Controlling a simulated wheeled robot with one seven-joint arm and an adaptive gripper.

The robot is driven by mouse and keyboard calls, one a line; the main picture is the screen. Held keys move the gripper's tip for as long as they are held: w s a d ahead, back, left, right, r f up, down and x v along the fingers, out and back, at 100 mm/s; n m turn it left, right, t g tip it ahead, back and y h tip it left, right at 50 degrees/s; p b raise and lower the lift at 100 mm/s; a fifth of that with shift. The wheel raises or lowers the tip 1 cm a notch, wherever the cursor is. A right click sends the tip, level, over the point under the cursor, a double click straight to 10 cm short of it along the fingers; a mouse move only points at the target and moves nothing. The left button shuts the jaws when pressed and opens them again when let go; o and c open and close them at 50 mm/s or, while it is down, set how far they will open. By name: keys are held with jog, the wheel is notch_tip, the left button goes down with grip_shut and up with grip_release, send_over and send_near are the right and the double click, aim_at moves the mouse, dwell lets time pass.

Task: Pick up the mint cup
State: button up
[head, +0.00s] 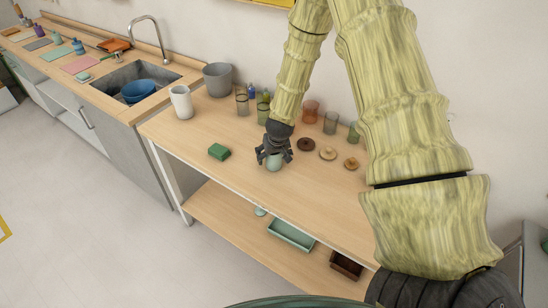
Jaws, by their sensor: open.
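The mint cup (274,164) stands on the wooden table, just under and between the fingers of my gripper (273,158). It looks small, rounded and pale green. My gripper is dark, points down and is open around the cup's upper part. The fingers and the gripper body hide the top of the cup. I cannot tell whether the fingers touch it.
A green sponge-like block (219,152) lies to the left. A white pitcher (181,102) and a grey bucket (217,79) stand at the back left. Glasses (331,122) and round lids (327,153) are on the right. The table front is clear.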

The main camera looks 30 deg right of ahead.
jog(key=shift+w+d+f, duration=0.1)
jog(key=shift+f, duration=0.25)
jog(key=c, duration=1.2)
jog(key=shift+r, duration=0.1)
